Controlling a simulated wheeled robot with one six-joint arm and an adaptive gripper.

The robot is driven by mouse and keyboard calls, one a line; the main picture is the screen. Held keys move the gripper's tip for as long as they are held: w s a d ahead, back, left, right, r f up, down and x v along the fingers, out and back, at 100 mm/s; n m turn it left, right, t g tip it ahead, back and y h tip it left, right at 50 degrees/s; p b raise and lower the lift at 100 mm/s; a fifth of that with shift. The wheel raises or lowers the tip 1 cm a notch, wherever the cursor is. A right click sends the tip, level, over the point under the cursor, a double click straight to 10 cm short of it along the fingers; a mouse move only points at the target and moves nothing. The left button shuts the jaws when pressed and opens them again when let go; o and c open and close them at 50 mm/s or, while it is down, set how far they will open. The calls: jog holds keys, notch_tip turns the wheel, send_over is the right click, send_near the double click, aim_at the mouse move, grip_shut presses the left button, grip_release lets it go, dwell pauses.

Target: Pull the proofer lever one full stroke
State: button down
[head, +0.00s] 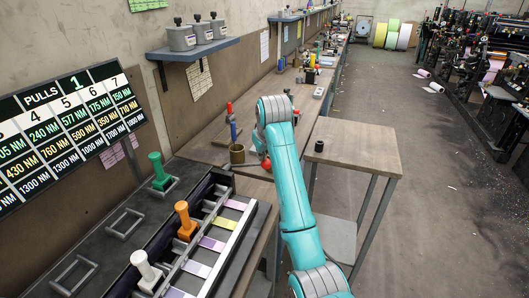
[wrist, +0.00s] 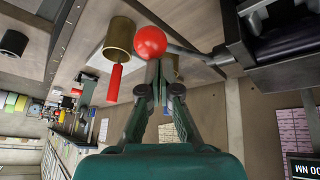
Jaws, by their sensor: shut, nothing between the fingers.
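The lever's red ball knob (wrist: 150,42) sits on a grey rod (wrist: 190,50) that runs right to the dark proofer body (wrist: 285,45) in the wrist view. In the head view the knob (head: 266,164) shows just left of my arm, beyond the proofer (head: 150,258). My gripper (wrist: 158,66) is shut and empty, its fingertips right at the ball in the wrist view; I cannot tell whether they touch it. In the head view my arm hides the gripper. The board (head: 70,130) above reads "PULLS 1".
A brass cup (head: 237,154) and a red-handled tool (head: 230,110) are near the lever. A side table (head: 355,140) with a small black cylinder (head: 319,146) is to the right.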

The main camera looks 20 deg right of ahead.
jog(key=shift+w+a+r, duration=0.1)
jog(key=shift+a+r, duration=0.05)
jog(key=shift+r, duration=0.8)
jog(key=shift+w+a+r, duration=0.1)
jog(key=shift+r, duration=0.85)
notch_tip(320, 180, up, 7)
jog(key=shift+w+a, duration=0.15)
jog(key=shift+a, duration=0.1)
